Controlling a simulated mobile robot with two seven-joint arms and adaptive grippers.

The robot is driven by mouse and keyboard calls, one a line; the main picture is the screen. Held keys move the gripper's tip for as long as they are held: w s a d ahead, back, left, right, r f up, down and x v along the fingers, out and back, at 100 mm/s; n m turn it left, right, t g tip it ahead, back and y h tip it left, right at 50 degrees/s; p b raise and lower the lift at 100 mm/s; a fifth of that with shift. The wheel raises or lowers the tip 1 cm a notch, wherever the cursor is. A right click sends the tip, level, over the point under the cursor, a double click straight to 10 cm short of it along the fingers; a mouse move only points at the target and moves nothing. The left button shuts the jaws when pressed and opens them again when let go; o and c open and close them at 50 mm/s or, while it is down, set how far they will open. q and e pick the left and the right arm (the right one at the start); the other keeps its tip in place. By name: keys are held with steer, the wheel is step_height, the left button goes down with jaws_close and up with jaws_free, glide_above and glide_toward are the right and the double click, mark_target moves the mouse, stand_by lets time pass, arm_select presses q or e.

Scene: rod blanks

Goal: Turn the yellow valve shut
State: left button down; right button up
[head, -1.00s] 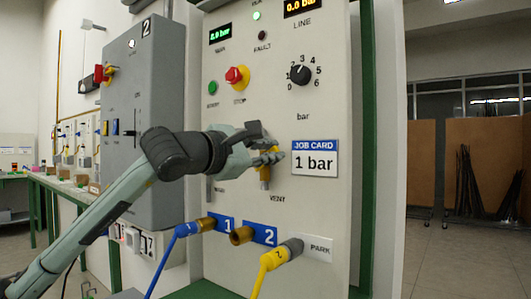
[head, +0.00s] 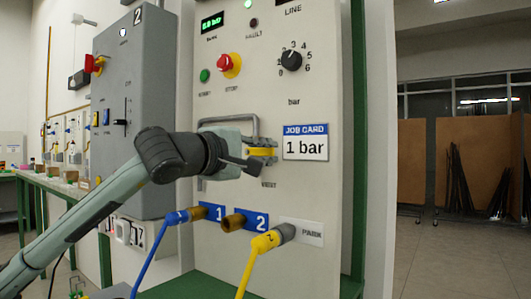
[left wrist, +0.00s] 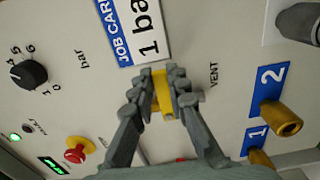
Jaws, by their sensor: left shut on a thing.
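The yellow valve handle (head: 259,153) is on the panel above the VENT label, left of the job card, and lies crosswise. It also shows in the left wrist view (left wrist: 164,100). My left gripper (head: 262,151) is shut on it. In the left wrist view, the fingers of this gripper (left wrist: 163,78) lie on both sides of the handle. The valve body is mostly hidden behind the gripper. My right gripper is not in view.
The job card (head: 306,142) reads 1 bar. A grey bar handle (head: 230,121) stands out just above my gripper. A red stop button (head: 226,63) and black knob (head: 291,60) are higher up. Blue hose 1 (head: 150,253) and yellow hose 2 (head: 247,265) hang below.

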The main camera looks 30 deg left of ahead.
arm_select(q)
steer(key=shift+f, duration=0.1)
stand_by(0.3)
steer(key=c, duration=1.5)
jaws_free()
steer(key=shift+s, duration=0.1)
steer(key=s, duration=0.3)
steer(key=shift+s+a, duration=0.3)
glide_toward(267, 153)
steer(key=shift+s, duration=1.6)
steer(key=shift+d, duration=0.2)
